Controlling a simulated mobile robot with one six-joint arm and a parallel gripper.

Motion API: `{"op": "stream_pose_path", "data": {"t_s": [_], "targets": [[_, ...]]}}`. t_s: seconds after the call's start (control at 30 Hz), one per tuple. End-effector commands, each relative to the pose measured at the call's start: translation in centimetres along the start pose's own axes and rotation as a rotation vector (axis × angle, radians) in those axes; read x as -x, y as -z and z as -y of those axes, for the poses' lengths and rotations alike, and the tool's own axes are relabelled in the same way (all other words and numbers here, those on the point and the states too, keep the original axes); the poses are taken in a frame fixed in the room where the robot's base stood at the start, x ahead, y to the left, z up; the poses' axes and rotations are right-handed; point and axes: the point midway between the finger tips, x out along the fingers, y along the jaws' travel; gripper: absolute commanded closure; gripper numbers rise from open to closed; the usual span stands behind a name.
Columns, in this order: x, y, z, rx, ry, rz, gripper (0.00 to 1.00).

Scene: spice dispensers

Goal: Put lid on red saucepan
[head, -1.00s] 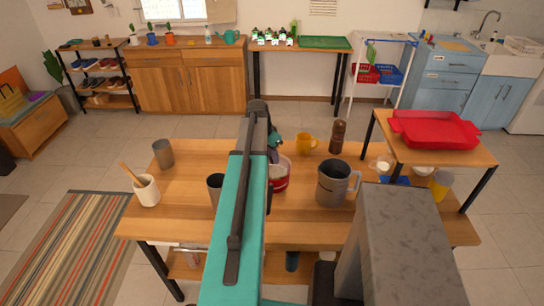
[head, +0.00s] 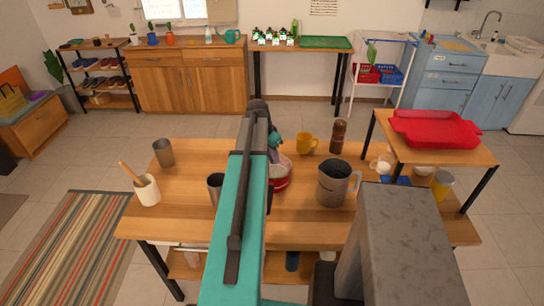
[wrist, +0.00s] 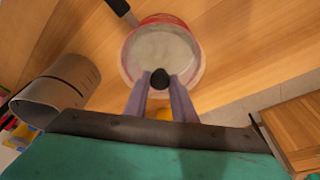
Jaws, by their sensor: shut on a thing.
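The red saucepan (head: 281,185) stands on the wooden table, partly behind my arm in the head view. In the wrist view its red rim (wrist: 163,18) shows past the far side of the lid. The pale, see-through lid (wrist: 160,48) is over the saucepan, slightly offset toward my gripper. I cannot tell whether it touches the rim or hovers just above. My gripper (wrist: 160,84) is shut on the lid's black knob (wrist: 160,77). In the head view my arm hides most of the gripper.
A grey pitcher (head: 334,184) stands right of the saucepan, with a yellow mug (head: 307,143) and brown grinder (head: 338,136) behind. A grey cup (head: 215,186) is to the left. A raised shelf (head: 468,156) bears a red tray (head: 434,130). The table's left part is fairly clear.

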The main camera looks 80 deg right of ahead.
Motion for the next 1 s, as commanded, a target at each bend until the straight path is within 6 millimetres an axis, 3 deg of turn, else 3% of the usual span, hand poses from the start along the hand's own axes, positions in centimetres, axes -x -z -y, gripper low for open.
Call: {"op": "stream_pose_path", "data": {"t_s": [0.67,0.7,0.8,1.0], "targets": [[-0.75,-0.18,-0.01,-0.001,0.000,0.000,1.00],[-0.75,-0.18,-0.01,-0.001,0.000,0.000,0.75],[-0.75,-0.18,-0.02,-0.001,0.000,0.000,0.58],[-0.75,-0.18,-0.02,-0.001,0.000,0.000,0.55]]}}
